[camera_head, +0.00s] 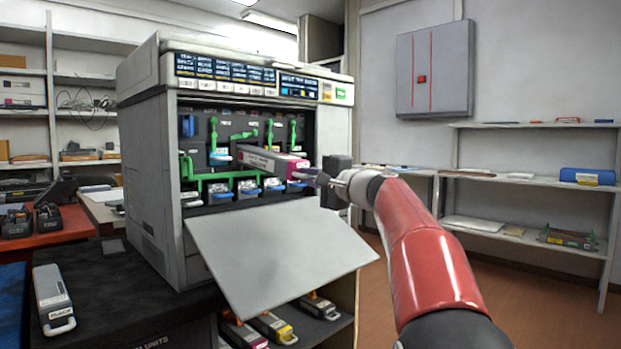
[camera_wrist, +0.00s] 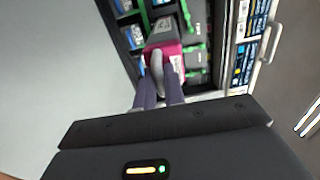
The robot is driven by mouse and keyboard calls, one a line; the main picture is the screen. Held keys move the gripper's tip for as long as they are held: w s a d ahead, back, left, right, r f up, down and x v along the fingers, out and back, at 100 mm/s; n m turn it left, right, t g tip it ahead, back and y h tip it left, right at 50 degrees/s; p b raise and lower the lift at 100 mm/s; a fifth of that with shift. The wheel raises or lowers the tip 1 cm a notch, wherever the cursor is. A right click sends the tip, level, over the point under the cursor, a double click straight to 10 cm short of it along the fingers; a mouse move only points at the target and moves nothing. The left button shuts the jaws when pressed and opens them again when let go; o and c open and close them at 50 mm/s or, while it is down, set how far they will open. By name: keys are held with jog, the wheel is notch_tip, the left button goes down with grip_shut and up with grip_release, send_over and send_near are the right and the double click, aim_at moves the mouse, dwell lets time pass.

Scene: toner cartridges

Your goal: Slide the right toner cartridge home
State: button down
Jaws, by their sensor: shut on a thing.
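A long grey toner cartridge with a magenta front end (camera_head: 270,162) juts out of the open front of the large printer (camera_head: 150,170). Its far end reaches into the dark bay; the exact slot is hard to tell. My gripper (camera_head: 318,178) is at its magenta end, outside the opening. In the wrist view, the two fingers (camera_wrist: 159,88) are closed on the pale handle at the cartridge's magenta face (camera_wrist: 165,48). Green levers (camera_head: 213,134) stand in the bay above a row of blue-handled parts (camera_head: 248,187).
The printer's front flap (camera_head: 285,255) hangs open below the bay. Spare cartridges (camera_head: 272,326) lie on a shelf beneath it. A grey cartridge (camera_head: 50,295) lies on the dark surface at left. Shelves (camera_head: 500,184) and a wall cabinet (camera_head: 435,70) stand at right.

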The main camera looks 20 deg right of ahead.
jog(key=shift+r+p, duration=1.35)
jog(key=shift+r, duration=0.45)
